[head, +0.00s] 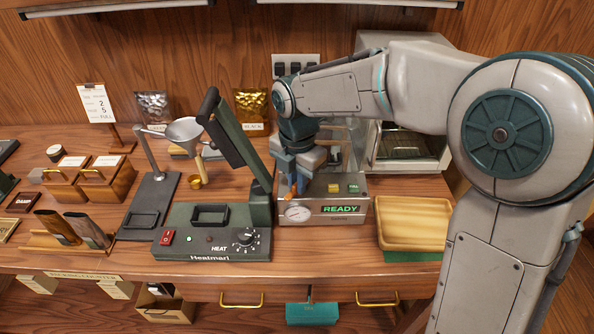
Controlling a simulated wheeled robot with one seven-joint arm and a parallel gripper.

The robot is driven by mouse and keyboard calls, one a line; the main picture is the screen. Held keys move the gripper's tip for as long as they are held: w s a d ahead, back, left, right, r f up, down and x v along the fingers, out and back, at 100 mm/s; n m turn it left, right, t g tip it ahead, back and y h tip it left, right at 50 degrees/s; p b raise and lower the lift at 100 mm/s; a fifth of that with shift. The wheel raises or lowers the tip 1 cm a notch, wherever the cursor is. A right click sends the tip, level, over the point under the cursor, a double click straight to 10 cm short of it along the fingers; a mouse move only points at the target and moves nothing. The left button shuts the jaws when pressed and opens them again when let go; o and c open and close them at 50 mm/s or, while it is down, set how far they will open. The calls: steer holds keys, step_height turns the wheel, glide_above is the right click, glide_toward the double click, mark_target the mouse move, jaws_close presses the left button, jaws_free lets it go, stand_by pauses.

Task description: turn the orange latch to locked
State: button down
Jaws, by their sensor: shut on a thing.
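The orange latch (291,181) shows as a small orange strip at the left front of the metal machine (345,206), which has a green READY display and a round gauge. My gripper (297,180) points down over it and is shut on it. The fingers cover most of the latch, so its exact angle and any lock marking cannot be read.
The Heatmari heat press (215,240), with its dark arm raised, stands close on the left. A wooden tray (415,222) lies to the right. A funnel stand (150,200) is farther left. A toaster-like oven (405,146) stands behind.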

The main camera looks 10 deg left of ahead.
steer(key=n+p, duration=0.2)
steer(key=n, duration=0.1)
steer(key=n+p, duration=0.1)
steer(key=p, duration=0.1)
steer(key=shift+d+r, duration=0.1)
steer(key=shift+r, duration=0.2)
steer(key=n+p, duration=0.3)
steer(key=shift+f+n, duration=0.15)
steer(key=shift+n, duration=0.15)
steer(key=shift+f+n, duration=0.1)
steer(key=shift+n, duration=0.2)
steer(key=c, duration=1.5)
jaws_free()
steer(key=shift+d, duration=0.1)
step_height(320, 180, up, 14)
steer(key=shift+f, duration=0.1)
